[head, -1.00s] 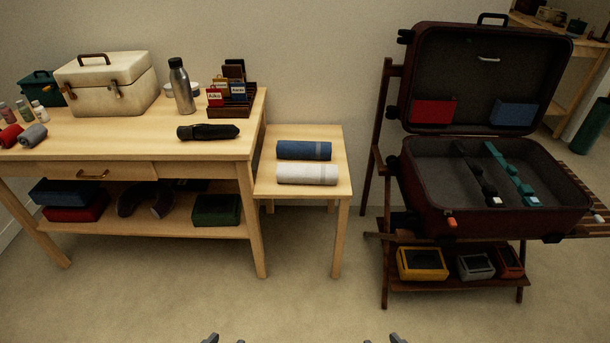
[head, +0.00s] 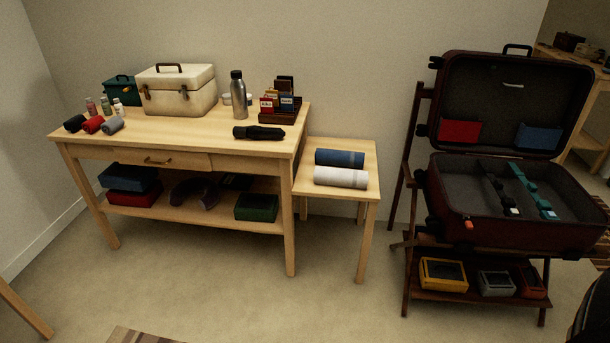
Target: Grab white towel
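The white towel (head: 341,177) is rolled up and lies on the small wooden side table (head: 365,187), near its front edge. A rolled blue towel (head: 339,158) lies right behind it on the same table. Neither of my grippers shows in the head view now. The white towel is fully visible and nothing is on top of it.
A wooden desk (head: 210,138) stands left of the side table, with a black folded umbrella (head: 259,133), a steel bottle (head: 238,95) and a cream case (head: 177,90) on top. An open suitcase (head: 465,220) on a rack stands to the right. The floor in front is mostly clear.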

